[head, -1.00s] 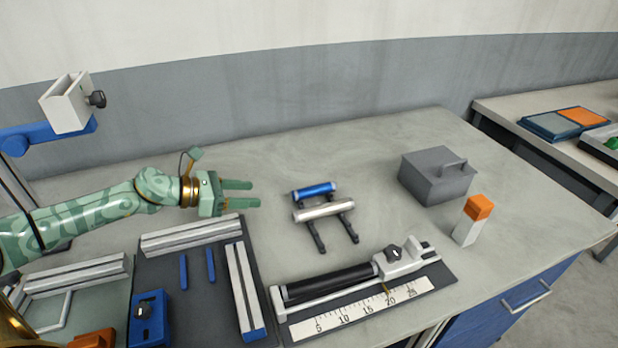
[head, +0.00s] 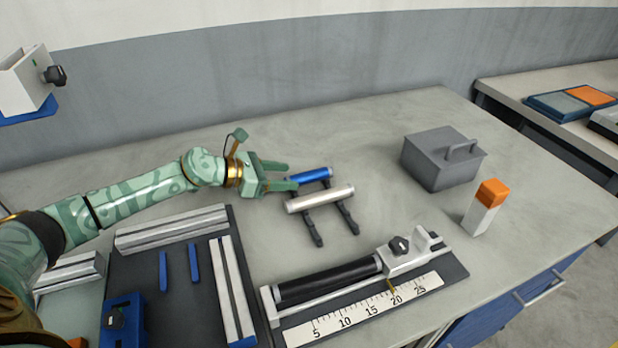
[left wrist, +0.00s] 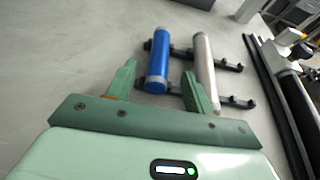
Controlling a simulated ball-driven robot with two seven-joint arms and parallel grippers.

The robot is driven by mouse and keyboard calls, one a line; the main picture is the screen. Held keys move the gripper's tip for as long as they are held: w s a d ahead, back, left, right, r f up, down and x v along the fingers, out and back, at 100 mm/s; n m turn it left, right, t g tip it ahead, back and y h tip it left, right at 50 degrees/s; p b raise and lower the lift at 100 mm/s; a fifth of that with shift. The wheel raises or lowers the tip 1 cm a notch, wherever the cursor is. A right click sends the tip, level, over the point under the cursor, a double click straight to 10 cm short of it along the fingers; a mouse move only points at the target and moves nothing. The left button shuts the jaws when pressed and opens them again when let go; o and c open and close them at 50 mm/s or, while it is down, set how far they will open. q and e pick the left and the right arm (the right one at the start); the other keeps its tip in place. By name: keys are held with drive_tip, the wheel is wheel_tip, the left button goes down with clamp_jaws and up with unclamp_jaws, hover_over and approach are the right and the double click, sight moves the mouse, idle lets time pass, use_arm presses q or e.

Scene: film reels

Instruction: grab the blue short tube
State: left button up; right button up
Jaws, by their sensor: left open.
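The blue short tube (head: 309,175) has silvery ends and lies on a dark two-rail rack at the middle of the bench, beside a longer silver tube (head: 320,198). My left gripper (head: 287,177) is open and empty, with its fingers pointing at the blue tube's near end. In the left wrist view the blue tube (left wrist: 158,62) lies just ahead, between the lines of the two fingers (left wrist: 158,92), with its near end around the fingertips. The right finger is close to the silver tube (left wrist: 203,70). My right gripper is not in view.
A ruler fixture with a black cylinder (head: 328,282) stands in front of the rack. A grey lidded box (head: 432,165) and an orange-topped white block (head: 483,208) are to the right. A dark tray with metal bars (head: 180,290) is at front left. Bench behind the rack is clear.

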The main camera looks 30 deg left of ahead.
sight(296, 176)
use_arm(q)
drive_tip(key=b+x, duration=0.1)
drive_tip(key=x, duration=0.4)
drive_tip(key=c, duration=1.1)
drive_tip(key=shift+r, duration=0.1)
